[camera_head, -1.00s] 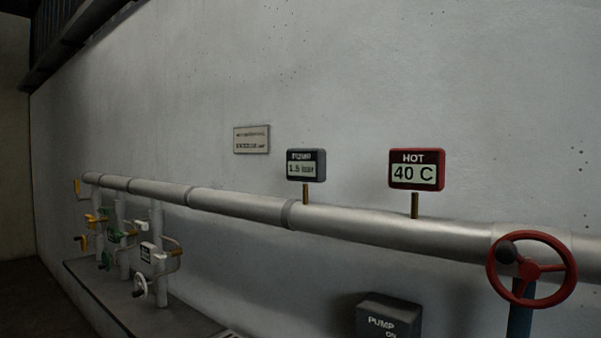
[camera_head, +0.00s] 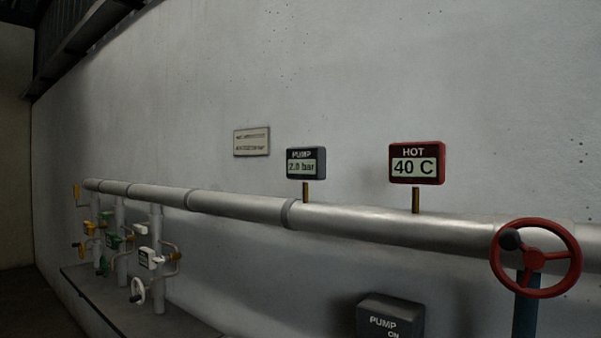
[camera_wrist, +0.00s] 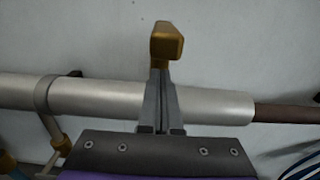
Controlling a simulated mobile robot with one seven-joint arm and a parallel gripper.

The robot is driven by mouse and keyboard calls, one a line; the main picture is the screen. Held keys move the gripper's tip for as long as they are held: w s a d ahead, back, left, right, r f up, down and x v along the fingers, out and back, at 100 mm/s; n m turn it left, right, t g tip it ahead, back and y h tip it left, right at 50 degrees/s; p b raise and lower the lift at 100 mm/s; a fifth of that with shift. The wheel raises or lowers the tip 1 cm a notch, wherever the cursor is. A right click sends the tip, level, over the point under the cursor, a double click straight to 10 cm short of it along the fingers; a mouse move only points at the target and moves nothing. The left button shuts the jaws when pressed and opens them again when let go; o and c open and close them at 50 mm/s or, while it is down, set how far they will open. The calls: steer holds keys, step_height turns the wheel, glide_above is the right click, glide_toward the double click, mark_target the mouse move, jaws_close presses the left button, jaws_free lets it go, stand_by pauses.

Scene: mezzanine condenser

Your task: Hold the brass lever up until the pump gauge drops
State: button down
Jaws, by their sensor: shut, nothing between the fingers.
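The pump gauge (camera_head: 306,163) is a dark box on a brass stem above the pipe in the head view. It reads about 2.0 bar in small print. In the wrist view my gripper (camera_wrist: 160,72) is shut, with its grey fingers pointing up the picture across the pipe. A brass block (camera_wrist: 167,43), which looks like the lever, shows right at the fingertips and is not between them. I cannot tell whether they touch. A small yellow-brass piece (camera_head: 77,194) hangs at the pipe's far left end in the head view. My gripper does not show there.
A long silver pipe (camera_head: 240,205) runs along the grey wall. A red HOT gauge (camera_head: 416,164) reads 40 C. A red handwheel (camera_head: 535,259) is at the right, and a PUMP ON box (camera_head: 390,316) sits below. Several small valves with coloured handles stand at the left.

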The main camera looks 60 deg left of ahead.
steer(key=shift+f, duration=0.5)
steer(key=b+v, duration=0.2)
steer(key=v, duration=0.8)
steer(key=shift+r, duration=0.1)
stand_by(0.3)
